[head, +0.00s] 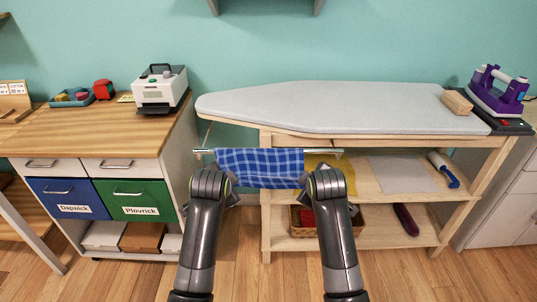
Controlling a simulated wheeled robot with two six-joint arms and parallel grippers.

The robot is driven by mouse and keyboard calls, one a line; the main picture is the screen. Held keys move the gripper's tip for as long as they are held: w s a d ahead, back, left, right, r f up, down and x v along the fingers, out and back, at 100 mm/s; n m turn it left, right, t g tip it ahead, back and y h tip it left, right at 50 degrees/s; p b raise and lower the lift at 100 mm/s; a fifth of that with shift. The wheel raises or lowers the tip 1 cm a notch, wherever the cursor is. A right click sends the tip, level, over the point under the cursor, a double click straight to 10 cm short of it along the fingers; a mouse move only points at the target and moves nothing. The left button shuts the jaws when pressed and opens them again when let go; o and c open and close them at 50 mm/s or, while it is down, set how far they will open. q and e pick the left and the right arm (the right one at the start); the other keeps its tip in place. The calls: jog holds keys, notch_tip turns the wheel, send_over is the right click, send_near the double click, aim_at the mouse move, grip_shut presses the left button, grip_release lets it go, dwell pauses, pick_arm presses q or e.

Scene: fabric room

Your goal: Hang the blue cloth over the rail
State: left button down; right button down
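The blue checked cloth (260,166) is at the metal rail (203,151) in front of the ironing table. Its upper edge lies along the rail and the rest hangs below it, fairly flat. I cannot tell how much of it lies behind the rail. My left gripper (231,181) is at the cloth's lower left corner. My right gripper (304,182) is at its lower right corner. My wrists hide most of both grippers' fingers, so I cannot see whether they grip the cloth.
The ironing board (330,108) spans the table above the rail, with a purple iron (497,92) at its right end. A yellow cloth (322,162) and a white sheet (402,174) lie on the shelf behind. A drawer cabinet (95,139) stands left.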

pick_arm(q)
jog(key=shift+a, duration=0.1)
pick_arm(e)
jog(key=shift+d+r, duration=0.1)
pick_arm(q)
jog(key=c, duration=1.4)
grip_release()
pick_arm(e)
jog(key=c, duration=1.4)
grip_release()
pick_arm(q)
jog(key=shift+r, duration=0.1)
